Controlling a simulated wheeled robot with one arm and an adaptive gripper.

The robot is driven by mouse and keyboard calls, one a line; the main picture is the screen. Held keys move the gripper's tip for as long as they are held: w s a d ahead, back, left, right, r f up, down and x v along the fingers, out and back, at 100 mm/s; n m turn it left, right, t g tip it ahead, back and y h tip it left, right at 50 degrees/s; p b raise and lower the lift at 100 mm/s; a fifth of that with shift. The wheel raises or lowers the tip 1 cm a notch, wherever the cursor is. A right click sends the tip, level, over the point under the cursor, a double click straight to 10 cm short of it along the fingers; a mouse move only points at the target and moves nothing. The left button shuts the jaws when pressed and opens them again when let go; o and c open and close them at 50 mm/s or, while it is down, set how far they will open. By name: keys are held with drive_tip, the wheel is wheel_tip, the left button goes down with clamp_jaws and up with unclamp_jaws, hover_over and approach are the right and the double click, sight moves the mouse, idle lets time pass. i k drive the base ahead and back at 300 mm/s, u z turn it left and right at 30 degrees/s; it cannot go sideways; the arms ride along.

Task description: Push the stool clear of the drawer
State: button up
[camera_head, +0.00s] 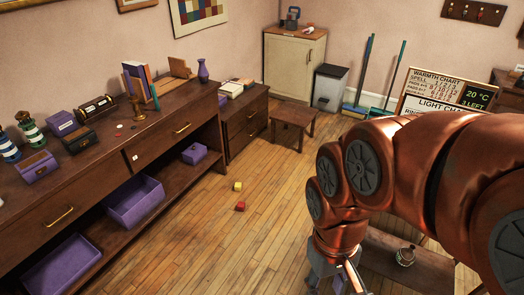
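A low brown wooden stool (294,116) stands upright on the floor near the back. It is just right of a small dark drawer cabinet (240,134), close to its drawer fronts. I cannot tell whether the two touch. The cabinet's drawers look shut. The long sideboard (120,156) on the left also has drawers with brass handles, and they look shut. My gripper (337,284) shows only in part at the bottom edge, under my copper-coloured arm, far from the stool. Its fingertips are cut off, so its opening cannot be judged.
A yellow block (238,186) and a red block (240,206) lie on the open wooden floor before the stool. A grey bin (330,88), a pale cabinet (293,64) and brooms (360,75) stand behind. Chart boards (448,92) and a low table (385,252) are at right.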

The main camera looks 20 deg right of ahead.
sight(300, 116)
drive_tip(key=k, duration=0.55)
drive_tip(key=z, duration=0.05)
drive_tip(key=i, duration=2.6)
drive_tip(key=z, duration=1.4)
drive_tip(key=i, duration=2.2)
drive_tip(key=u, duration=1.2)
